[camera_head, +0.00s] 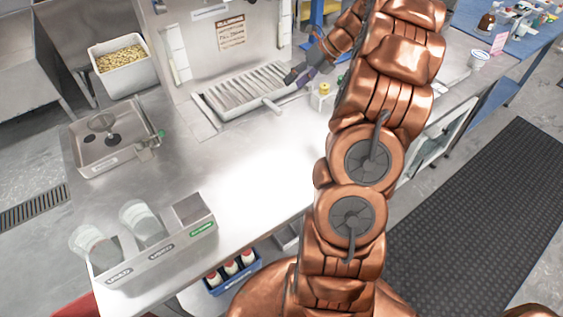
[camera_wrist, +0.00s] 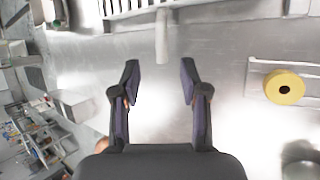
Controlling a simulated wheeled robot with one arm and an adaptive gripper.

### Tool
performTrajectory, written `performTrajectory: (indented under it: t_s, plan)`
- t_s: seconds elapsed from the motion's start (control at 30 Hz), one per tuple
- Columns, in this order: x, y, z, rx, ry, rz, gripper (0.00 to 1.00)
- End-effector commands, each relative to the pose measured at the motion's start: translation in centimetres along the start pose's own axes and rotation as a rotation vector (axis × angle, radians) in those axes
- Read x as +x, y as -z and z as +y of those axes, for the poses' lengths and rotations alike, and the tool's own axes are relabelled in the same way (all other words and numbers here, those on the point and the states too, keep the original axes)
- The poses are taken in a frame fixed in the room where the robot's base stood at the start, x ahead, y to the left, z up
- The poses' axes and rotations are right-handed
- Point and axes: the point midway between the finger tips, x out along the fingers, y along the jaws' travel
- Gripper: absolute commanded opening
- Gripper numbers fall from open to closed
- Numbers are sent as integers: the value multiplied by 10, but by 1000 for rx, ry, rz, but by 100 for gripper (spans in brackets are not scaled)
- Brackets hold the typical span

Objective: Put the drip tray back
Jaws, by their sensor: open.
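The drip tray (camera_head: 232,113) is a pale, slatted tray lying on the steel counter in front of the upright panel with a warning label. A short handle sticks out from its front side. In the wrist view the tray's slatted edge (camera_wrist: 128,14) is at the top, cut off by the frame, with its handle (camera_wrist: 162,38) pointing down toward my fingers. My gripper (camera_wrist: 160,80) is open and empty, its two fingers to either side of the handle's line and short of its end. In the head view my gripper (camera_head: 296,76) is at the tray's right end, partly hidden by my arm.
A yellow round piece (camera_wrist: 285,88) lies right of my fingers in the wrist view. A steel basin (camera_head: 110,140) and a rack with clear cups (camera_head: 160,250) stand on the left of the counter. The counter's middle (camera_head: 255,165) is clear.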

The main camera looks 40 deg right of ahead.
Motion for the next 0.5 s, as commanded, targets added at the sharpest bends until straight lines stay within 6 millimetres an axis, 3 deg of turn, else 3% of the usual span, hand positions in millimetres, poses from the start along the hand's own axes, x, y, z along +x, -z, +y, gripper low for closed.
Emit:
performTrajectory:
  t_s: [0.17, 0.27, 0.5]
  plan:
    - [11, 8, 45, -202, -9, 62, 44]
    - [21, 22, 88, -421, -21, 127, 44]
    - [38, 78, 179, -975, -87, 291, 44]
